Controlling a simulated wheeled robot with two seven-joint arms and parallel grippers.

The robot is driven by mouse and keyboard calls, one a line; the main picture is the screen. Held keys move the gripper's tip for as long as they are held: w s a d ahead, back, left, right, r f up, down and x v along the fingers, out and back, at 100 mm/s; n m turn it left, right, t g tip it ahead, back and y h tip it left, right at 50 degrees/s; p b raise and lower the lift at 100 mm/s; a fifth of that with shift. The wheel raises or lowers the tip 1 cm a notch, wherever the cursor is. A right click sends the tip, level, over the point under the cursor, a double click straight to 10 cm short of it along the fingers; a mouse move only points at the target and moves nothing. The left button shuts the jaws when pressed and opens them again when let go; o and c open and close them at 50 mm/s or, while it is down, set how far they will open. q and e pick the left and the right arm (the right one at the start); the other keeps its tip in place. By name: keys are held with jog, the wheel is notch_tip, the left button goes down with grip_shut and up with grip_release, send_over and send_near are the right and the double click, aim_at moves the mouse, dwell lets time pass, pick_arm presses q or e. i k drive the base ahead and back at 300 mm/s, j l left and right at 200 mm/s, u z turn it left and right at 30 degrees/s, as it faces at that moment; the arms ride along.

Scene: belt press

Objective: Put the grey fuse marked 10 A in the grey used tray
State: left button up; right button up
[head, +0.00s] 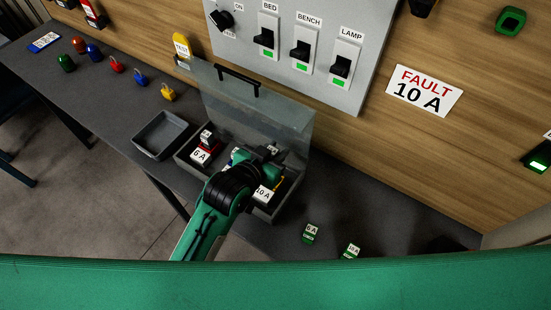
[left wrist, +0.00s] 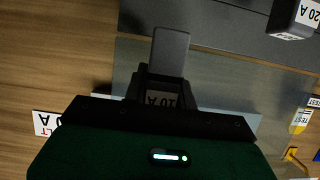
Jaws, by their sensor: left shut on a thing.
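My left gripper (head: 264,156) comes in over the open fuse box (head: 259,213) in the head view. In the left wrist view its jaws (left wrist: 166,82) are shut on a grey fuse (left wrist: 171,50), whose label (left wrist: 160,99) reads 10 A. In the head view the arm and wrist mostly hide this fuse; a small grey part (head: 272,150) shows at the fingertips, in front of the clear lid. The grey tray (head: 145,148) stands left of the box and looks empty. My right gripper is not in view.
The raised clear lid (head: 245,98) stands behind my gripper. The box holds a 6 A fuse (head: 199,156) and a 10 A label (head: 264,193). Two green fuses (head: 311,234) (head: 351,251) stand right of it. Coloured padlocks (head: 115,65) lie beyond the tray.

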aim_at(164, 138)
jog(key=i+j, duration=0.1)
jog(key=j, duration=0.35)
jog(key=i+j, duration=0.15)
jog(key=j, duration=0.25)
jog(key=i+j, duration=0.1)
jog(key=j, duration=0.35)
jog(key=i+j, duration=0.1)
jog(key=j, duration=0.3)
jog(key=u, duration=0.05)
